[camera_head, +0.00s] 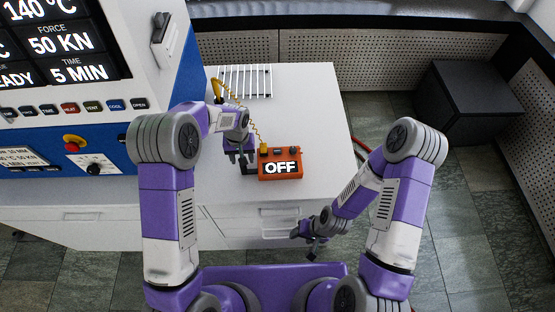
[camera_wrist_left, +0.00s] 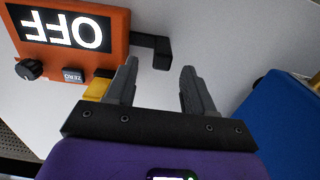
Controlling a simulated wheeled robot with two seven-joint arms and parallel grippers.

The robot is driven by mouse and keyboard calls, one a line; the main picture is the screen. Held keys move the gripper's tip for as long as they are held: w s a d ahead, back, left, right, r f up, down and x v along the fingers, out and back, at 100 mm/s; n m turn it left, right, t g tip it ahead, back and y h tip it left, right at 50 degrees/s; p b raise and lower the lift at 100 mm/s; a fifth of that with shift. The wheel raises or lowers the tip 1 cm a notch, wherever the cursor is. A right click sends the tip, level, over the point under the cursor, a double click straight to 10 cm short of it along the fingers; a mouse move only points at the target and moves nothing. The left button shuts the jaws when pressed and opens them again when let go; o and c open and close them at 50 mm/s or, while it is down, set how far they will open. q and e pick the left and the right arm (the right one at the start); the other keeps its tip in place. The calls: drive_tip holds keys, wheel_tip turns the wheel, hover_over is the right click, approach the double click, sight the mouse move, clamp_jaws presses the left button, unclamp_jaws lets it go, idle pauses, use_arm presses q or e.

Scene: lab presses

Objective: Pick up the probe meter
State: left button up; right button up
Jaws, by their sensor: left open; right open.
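The probe meter (camera_head: 281,168) is an orange box with a lit OFF display, lying on the white bench top. A yellow coiled cable (camera_head: 257,127) runs from it to the upper left. In the left wrist view the meter (camera_wrist_left: 116,44) is at the upper left, and its black bracket-shaped handle (camera_wrist_left: 161,52) is just beyond the fingertips, roughly between them. My left gripper (camera_head: 240,157) is open and empty, close to the meter's left side; it also shows in the left wrist view (camera_wrist_left: 158,73). My right gripper (camera_head: 303,246) is open and empty in front of the bench.
A large press (camera_head: 95,120) with displays and buttons stands at the left. A white slotted rack (camera_head: 245,80) lies behind the meter. The bench top (camera_head: 325,115) is clear to the right. A dark box (camera_head: 470,100) stands on the floor at the back right.

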use_arm(q)
wheel_tip(320, 180, down, 6)
drive_tip(key=shift+s+a+f, duration=0.1)
drive_tip(key=shift+s, duration=0.05)
clamp_jaws()
idle(0.4)
